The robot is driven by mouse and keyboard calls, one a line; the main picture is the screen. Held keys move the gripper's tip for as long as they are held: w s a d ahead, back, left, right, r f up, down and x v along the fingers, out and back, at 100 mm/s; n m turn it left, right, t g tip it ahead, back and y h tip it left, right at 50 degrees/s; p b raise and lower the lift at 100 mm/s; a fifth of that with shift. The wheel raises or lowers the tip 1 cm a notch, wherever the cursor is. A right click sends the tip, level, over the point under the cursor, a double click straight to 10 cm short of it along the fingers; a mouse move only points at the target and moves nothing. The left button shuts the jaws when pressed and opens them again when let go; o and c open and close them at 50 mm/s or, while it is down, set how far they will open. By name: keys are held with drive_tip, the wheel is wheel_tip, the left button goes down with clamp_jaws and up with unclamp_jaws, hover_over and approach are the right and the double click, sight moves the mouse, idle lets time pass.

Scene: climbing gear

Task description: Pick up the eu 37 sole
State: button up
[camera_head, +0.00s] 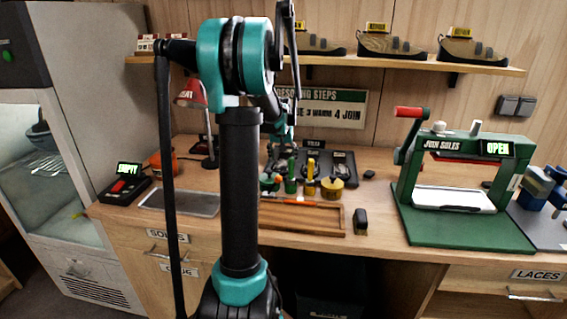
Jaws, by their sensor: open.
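A dark rack (351,176) with black, sole-like pieces (339,163) lies at the back middle of the bench, under a small sign that seems to read "SOLES". No size mark is legible, so I cannot tell which piece is the EU 37 sole. My gripper (280,160) is open and hangs above the back of the bench, at the left side of this rack. My own arm hides part of it, and I see nothing held in it. Its exact height over the rack is unclear.
Glue pots and bottles (310,178) stand just in front of my gripper. A wooden tray (345,222) lies at the front edge. A green "JOIN SOLES" press (405,190), marked OPEN, stands right. A metal tray (180,202) and red lamp (190,95) are left. Shoes (470,48) line the shelf above.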

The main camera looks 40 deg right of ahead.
sight(283, 161)
drive_tip(key=shift+f, duration=0.2)
drive_tip(key=c, duration=1.4)
drive_tip(key=shift+r, duration=0.15)
drive_tip(key=shift+r, duration=0.2)
wheel_tip(283, 161, up, 11)
drive_tip(key=s+a, duration=0.4)
drive_tip(key=a, duration=0.1)
drive_tip(key=s+a, duration=0.4)
drive_tip(key=a, duration=0.1)
drive_tip(key=s+a, duration=0.4)
drive_tip(key=a, duration=0.1)
drive_tip(key=shift+s+a, duration=0.25)
